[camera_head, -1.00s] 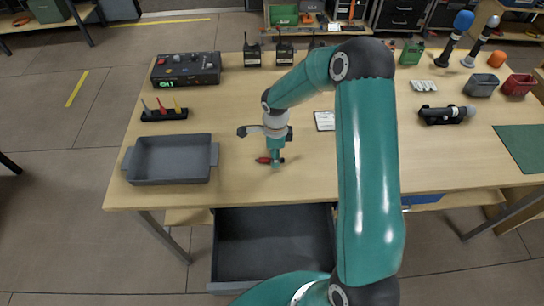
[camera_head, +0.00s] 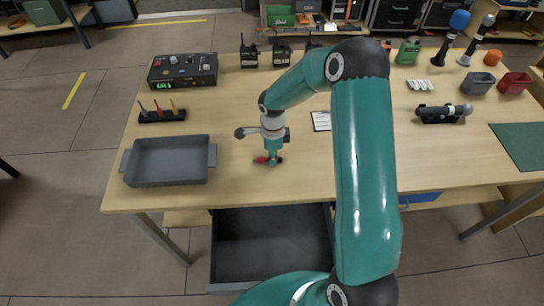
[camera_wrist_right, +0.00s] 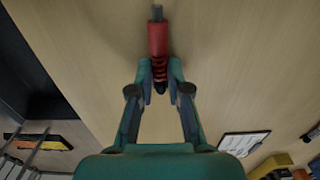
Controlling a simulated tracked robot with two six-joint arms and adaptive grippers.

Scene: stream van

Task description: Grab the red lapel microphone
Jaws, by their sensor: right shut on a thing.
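The red lapel microphone (camera_head: 261,160) is a small red cylinder with a dark ribbed end, low over the wooden table. It also shows in the right wrist view (camera_wrist_right: 158,40), with a grey tip at the top and its dark end between my fingers. My right gripper (camera_head: 273,160) is shut on it, with a finger on each side in the wrist view (camera_wrist_right: 159,78). I cannot tell whether the microphone still touches the table. My left gripper is not in view.
A grey tray (camera_head: 127,165) stands to the left of the microphone. Behind it are a rack with coloured pieces (camera_head: 162,116) and a black control box (camera_head: 183,70). A clipboard (camera_head: 321,121) lies to the right. An open drawer (camera_head: 270,245) is below the table's front edge.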

